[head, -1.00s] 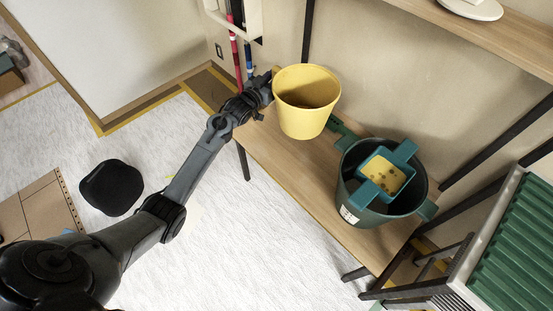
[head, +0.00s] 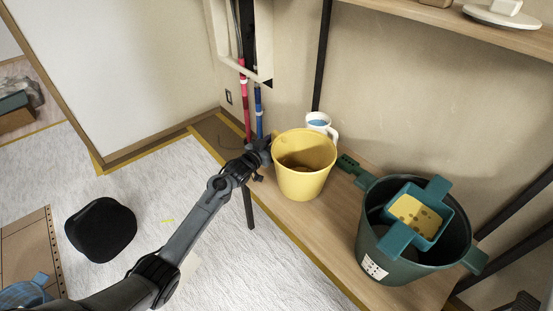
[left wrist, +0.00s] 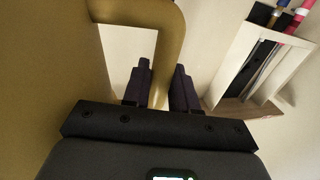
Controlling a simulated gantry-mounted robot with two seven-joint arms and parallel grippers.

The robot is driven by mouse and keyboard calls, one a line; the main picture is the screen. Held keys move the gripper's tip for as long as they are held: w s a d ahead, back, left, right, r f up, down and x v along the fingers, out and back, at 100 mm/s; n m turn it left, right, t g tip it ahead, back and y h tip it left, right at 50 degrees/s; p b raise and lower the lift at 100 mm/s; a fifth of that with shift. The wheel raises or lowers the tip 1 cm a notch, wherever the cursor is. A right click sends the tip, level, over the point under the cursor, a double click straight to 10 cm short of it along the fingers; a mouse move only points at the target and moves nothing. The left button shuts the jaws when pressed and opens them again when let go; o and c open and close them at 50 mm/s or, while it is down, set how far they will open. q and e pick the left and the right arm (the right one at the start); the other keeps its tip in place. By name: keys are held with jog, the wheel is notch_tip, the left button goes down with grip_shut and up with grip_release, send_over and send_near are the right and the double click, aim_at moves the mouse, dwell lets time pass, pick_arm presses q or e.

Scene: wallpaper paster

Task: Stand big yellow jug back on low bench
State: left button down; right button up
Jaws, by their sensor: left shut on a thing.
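The big yellow jug (head: 305,184) is upright over the left part of the low wooden bench (head: 336,225) in the head view. Whether its base touches the bench top is hard to tell. My left gripper (head: 264,150) is at the jug's left side. In the left wrist view its fingers (left wrist: 161,92) are shut on the jug's yellow handle (left wrist: 168,45), with the jug wall (left wrist: 50,60) filling the left side. My right gripper is not in view.
A white mug (head: 319,120) with blue inside stands just behind the jug. A dark green bucket (head: 385,258) holding a teal tray (head: 440,190) and yellow sponge (head: 412,213) stands to the right. A teal tool (head: 352,168) lies between them. A shelf (head: 420,12) is above.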

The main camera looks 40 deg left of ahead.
pick_arm(q)
notch_tip(320, 180, down, 5)
jog(key=b, duration=0.2)
jog(key=shift+r+b, duration=0.15)
jog(key=shift+b, duration=0.2)
jog(key=shift+f, duration=0.25)
jog(key=shift+w+f, duration=0.1)
jog(key=c, duration=0.9)
grip_release()
